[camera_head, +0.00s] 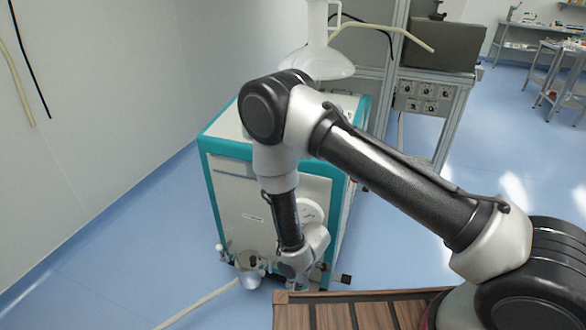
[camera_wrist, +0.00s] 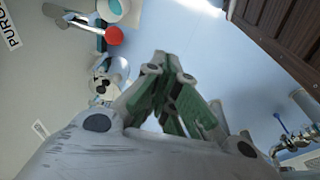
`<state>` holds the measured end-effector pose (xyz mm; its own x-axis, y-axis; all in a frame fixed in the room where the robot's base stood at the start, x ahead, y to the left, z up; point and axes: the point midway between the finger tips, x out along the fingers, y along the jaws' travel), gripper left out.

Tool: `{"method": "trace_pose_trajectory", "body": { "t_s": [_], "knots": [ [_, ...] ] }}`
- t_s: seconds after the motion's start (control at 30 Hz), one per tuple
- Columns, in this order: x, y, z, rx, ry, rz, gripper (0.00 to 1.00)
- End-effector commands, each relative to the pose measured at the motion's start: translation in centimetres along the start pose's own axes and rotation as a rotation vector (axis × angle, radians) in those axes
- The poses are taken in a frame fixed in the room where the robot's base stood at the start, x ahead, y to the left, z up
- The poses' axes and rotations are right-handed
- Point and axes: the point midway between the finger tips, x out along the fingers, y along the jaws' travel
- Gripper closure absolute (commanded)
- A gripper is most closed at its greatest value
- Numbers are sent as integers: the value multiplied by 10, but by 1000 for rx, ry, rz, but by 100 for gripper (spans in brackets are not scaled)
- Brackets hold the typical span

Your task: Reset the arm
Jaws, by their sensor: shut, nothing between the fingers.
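My arm reaches from the lower right in the head view, up to a raised elbow, then down in front of a white and teal cabinet machine (camera_head: 245,195). In the wrist view my gripper (camera_wrist: 172,62) has green and grey fingers that come together at the tips. It is shut and nothing shows between the fingers. In the head view the fingers cannot be made out clearly below the wrist. My forearm hides part of the cabinet's front.
A red knob (camera_wrist: 114,35) and cabinet fittings are left of my gripper in the wrist view. A brown slatted wooden surface (camera_head: 335,315) is at the bottom. A metal rack (camera_head: 440,115) stands behind the cabinet. Open blue floor (camera_head: 400,245) lies to the right.

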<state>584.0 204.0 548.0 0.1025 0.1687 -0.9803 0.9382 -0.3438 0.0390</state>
Motion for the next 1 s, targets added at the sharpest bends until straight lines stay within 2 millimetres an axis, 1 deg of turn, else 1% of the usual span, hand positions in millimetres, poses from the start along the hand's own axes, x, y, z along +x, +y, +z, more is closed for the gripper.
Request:
{"method": "trace_pose_trajectory", "body": {
  "t_s": [0.07, 0.17, 0.27, 0.3, 0.33, 0.37, 0.4, 0.47, 0.5, 0.57, 0.6, 0.67, 0.7, 0.77, 0.8, 0.87, 0.9, 0.97, 1.0],
  "knots": [
    [0, -1, 4, 12, -15, -4, 100],
    [-1, -6, 21, 37, -89, -23, 100],
    [-8, -16, 55, 71, -213, -54, 100],
    [-12, -22, 71, 85, -270, -67, 100],
    [-18, -25, 82, 96, -314, -76, 100],
    [-28, -28, 90, 109, -359, -84, 100],
    [-45, -28, 95, 129, -406, -90, 100],
    [-71, -25, 99, 164, -456, -95, 100],
    [-87, -22, 100, 188, -479, -97, 100],
    [-112, -16, 100, 223, -507, -99, 100],
    [-129, -12, 100, 249, -521, -99, 100],
    [-157, -4, 99, 289, -536, -98, 100],
    [-177, 1, 99, 319, -544, -98, 100],
    [-209, 10, 99, 368, -551, -96, 100],
    [-232, 16, 101, 402, -552, -95, 100],
    [-268, 25, 104, 459, -548, -91, 100],
    [-292, 30, 108, 496, -544, -89, 100],
    [-326, 36, 115, 552, -530, -85, 100],
    [-348, 40, 120, 588, -518, -81, 100]
  ]
}}
